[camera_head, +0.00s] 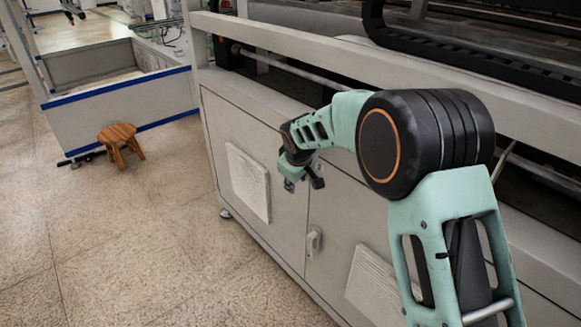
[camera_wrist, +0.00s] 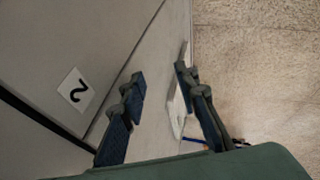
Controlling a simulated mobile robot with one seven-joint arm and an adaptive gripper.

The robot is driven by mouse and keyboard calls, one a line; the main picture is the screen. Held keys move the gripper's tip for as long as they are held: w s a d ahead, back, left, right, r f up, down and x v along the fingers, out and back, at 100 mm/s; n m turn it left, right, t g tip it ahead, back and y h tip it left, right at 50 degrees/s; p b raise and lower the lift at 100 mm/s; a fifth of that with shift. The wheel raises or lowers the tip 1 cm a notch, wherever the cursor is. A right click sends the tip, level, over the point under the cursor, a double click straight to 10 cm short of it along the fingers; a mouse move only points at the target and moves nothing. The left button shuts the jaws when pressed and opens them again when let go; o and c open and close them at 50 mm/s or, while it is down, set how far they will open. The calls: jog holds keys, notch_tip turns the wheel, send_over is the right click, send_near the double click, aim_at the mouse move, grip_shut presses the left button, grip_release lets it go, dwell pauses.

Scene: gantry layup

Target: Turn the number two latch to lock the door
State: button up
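The number 2 label (camera_wrist: 75,90) is a white square on the grey cabinet face, left of my gripper in the wrist view. My gripper (camera_wrist: 160,77) is open, its two dark fingers apart with nothing clearly held between them. In the head view my gripper (camera_head: 303,182) is in front of the cabinet near the seam between two doors. A pale latch (camera_head: 314,241) sits on that seam, below my gripper and apart from it. No number shows beside it. A thin grey sliver (camera_wrist: 185,50) by the right fingertip is too unclear to name.
A left door (camera_head: 240,150) carries a white vent panel (camera_head: 248,182), and another vent panel (camera_head: 374,285) is on the right door. A rail (camera_head: 350,62) runs above the doors. A wooden stool (camera_head: 119,140) stands on open floor at the left.

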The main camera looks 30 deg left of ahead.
notch_tip(320, 180, up, 5)
jog(key=w+a+n+t+y, duration=0.1)
jog(key=a, duration=0.2)
jog(key=shift+w+b, duration=0.15)
jog(key=shift+b, duration=0.2)
